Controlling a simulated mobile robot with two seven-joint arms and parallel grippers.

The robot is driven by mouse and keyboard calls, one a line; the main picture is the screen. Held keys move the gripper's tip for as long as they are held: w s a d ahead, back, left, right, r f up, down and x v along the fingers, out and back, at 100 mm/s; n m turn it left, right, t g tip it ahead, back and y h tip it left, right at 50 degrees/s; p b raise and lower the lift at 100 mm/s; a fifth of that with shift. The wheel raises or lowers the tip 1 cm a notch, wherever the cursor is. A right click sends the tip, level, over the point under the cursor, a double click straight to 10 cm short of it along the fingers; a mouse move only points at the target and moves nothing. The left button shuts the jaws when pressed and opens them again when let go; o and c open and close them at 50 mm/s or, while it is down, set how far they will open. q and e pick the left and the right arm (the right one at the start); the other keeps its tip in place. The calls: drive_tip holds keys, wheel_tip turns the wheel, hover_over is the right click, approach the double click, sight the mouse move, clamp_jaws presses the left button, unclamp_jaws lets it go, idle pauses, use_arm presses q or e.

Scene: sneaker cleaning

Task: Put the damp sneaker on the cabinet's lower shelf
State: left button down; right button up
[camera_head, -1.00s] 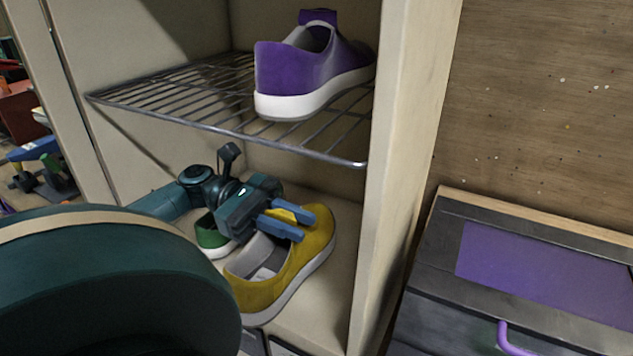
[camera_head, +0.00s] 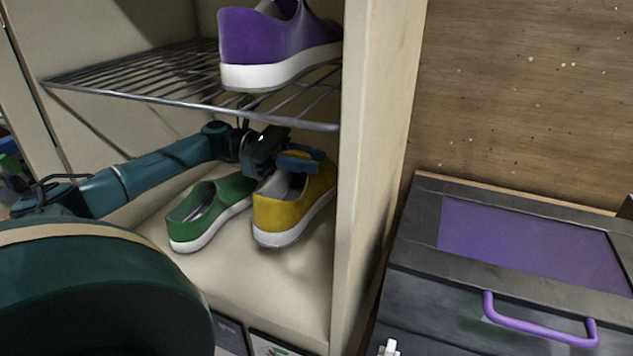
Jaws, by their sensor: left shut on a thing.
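A yellow sneaker (camera_head: 283,219) is inside the cabinet (camera_head: 372,160) on the lower shelf (camera_head: 262,285), close to its right wall, toe pointing back. Its white sole appears at or just above the shelf; I cannot tell whether it touches. My left gripper (camera_head: 302,160), with blue fingers, is shut on the upper part of the yellow sneaker and hides part of it. A green sneaker (camera_head: 207,212) lies upright on the lower shelf just left of it. A purple sneaker (camera_head: 275,50) stands on the wire rack above. No sneaker is visibly damp. My right gripper is not in view.
The wire rack (camera_head: 150,82) runs close above my left arm. Right of the cabinet is a dark chest with a purple panel (camera_head: 530,240) and a purple handle (camera_head: 540,328). The front of the lower shelf is bare.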

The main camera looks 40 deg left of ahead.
sight(317, 185)
use_arm(q)
drive_tip(key=w, duration=0.1)
drive_tip(key=w+a, duration=0.1)
drive_tip(key=w, duration=0.1)
drive_tip(key=shift+w+r, duration=0.2)
drive_tip(key=shift+w, duration=0.05)
drive_tip(key=shift+w+f, duration=0.1)
drive_tip(key=shift+w, duration=0.25)
wheel_tip(317, 185, down, 6)
drive_tip(key=shift+s+f, duration=0.15)
drive_tip(key=shift+f, duration=0.1)
drive_tip(key=shift+w+a+f+p, duration=0.1)
drive_tip(key=shift+w+f+p, duration=0.1)
drive_tip(key=shift+f+p, duration=0.1)
drive_tip(key=shift+f, duration=0.55)
